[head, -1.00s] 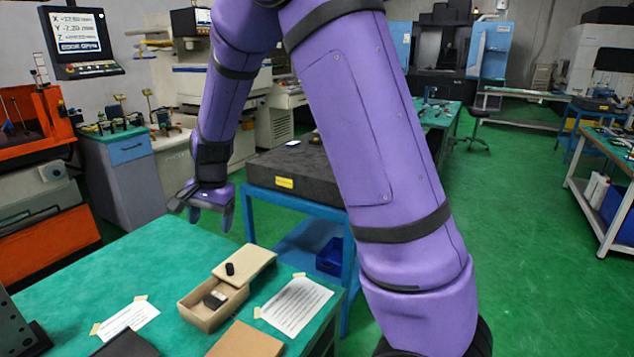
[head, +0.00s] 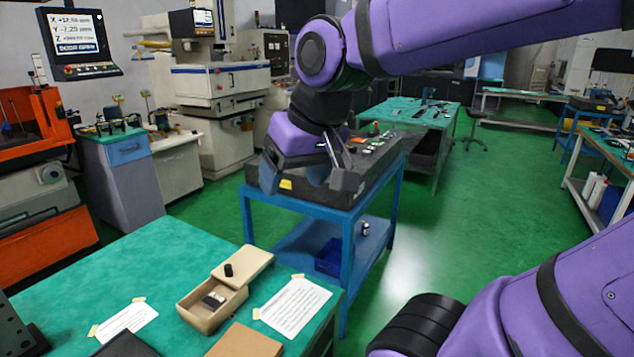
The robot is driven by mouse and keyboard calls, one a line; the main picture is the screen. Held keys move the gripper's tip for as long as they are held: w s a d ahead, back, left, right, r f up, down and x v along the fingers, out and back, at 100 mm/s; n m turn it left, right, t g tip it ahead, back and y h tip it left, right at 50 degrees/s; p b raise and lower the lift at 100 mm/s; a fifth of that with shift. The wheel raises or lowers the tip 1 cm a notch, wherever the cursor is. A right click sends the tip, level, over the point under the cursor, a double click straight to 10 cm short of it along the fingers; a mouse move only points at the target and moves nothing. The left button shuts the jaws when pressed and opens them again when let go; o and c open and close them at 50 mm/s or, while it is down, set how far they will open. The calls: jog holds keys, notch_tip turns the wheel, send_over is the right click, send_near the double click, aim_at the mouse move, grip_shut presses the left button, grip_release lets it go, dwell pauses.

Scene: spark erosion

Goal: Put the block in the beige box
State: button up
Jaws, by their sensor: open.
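The beige box (head: 207,319) stands on the green table near its front right edge. Its lid (head: 246,266), with a black knob, lies askew over the far end, so the near part of the box is uncovered. A small dark and pale block (head: 213,300) shows inside that uncovered part; its exact shape is too small to tell. My gripper (head: 308,184) is open, with its fingers apart and nothing seen between them. It is in the air above and beyond the box, in front of the dark plate on the blue cart.
Taped paper sheets (head: 294,305) lie on both sides of the box. A brown flat piece (head: 245,341) and a dark item (head: 126,345) lie at the front. The green table (head: 120,260) is clear at the back left. A blue cart (head: 310,204) stands beyond it.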

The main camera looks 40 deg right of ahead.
jog(key=shift+n+h, duration=0.3)
jog(key=shift+n, duration=0.3)
jog(key=s, duration=0.4)
jog(key=shift+s+d, duration=0.15)
jog(key=shift+d, duration=0.1)
dwell(0.3)
